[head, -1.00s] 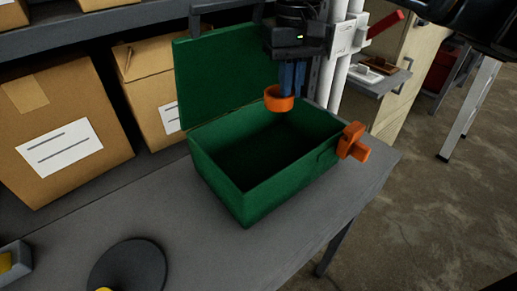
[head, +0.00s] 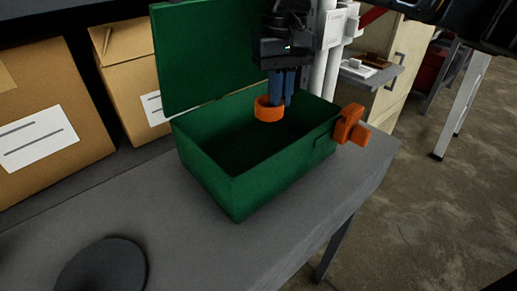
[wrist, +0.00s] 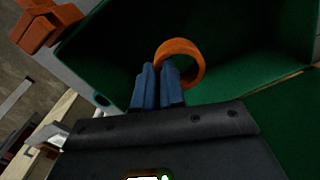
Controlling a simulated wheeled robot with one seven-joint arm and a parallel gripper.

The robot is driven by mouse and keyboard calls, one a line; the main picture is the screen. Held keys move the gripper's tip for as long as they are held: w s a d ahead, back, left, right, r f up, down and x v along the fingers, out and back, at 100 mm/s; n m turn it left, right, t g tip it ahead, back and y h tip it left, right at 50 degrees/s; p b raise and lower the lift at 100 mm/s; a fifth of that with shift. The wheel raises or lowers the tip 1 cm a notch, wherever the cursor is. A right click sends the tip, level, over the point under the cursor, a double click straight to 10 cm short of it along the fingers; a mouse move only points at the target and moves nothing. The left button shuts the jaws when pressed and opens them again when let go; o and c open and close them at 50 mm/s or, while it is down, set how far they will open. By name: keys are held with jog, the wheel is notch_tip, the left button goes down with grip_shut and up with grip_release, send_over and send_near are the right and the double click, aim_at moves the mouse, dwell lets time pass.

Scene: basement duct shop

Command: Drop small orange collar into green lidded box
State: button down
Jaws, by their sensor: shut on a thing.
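The small orange collar (head: 268,109) is a short ring held at the tips of my gripper's blue fingers. My gripper (head: 279,98) is shut on the collar's wall and points down over the back part of the green box's opening. The green lidded box (head: 237,190) stands on the grey bench with its lid (head: 208,55) raised at the back. In the wrist view the collar (wrist: 196,50) shows its open hole, with my gripper's fingertips (wrist: 158,72) at its rim and the dark green box interior behind it. The exact height of the collar against the box rim is hard to tell.
An orange clamp (head: 349,126) sits at the box's right end. Cardboard boxes (head: 45,110) stand behind at left. A dark round disc (head: 102,267) lies on the bench (head: 180,250) at front left. White pipes (head: 322,60) rise behind my gripper.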

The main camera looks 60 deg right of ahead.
jog(key=c, duration=1.1)
grip_release()
jog(key=shift+c, duration=0.2)
jog(key=shift+r, duration=0.1)
jog(key=shift+r, duration=0.25)
jog(key=s+d+r, duration=0.7)
jog(key=s+r, duration=0.1)
jog(key=r, duration=0.2)
jog(key=shift+s+d+r+b, duration=0.15)
jog(key=shift+s+d+b, duration=0.15)
jog(key=shift+s+d, duration=0.1)
